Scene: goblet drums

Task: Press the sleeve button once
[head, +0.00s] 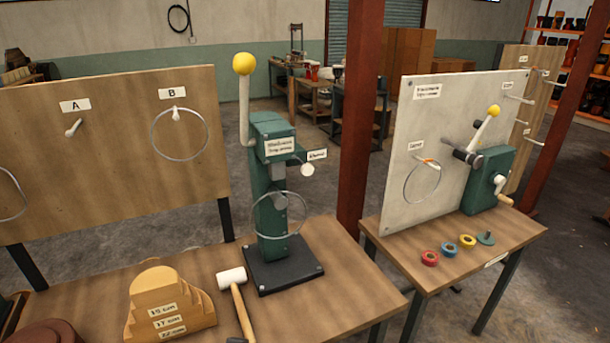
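A green press-like machine (268,190) stands upright on a black base plate (282,266) on the near wooden table. A white round button (307,170) sticks out on its right side, just under a small white label (317,155) whose text is too small to read surely; it may be the sleeve button. A metal ring (303,213) hangs at the machine's lower front. A white lever with a yellow ball (243,64) rises at its left. Neither of my grippers is in view, and nothing touches the button.
A white-headed mallet (232,276) and stepped wooden blocks (168,305) lie left of the machine. A board with pegs A and B (110,140) stands behind.

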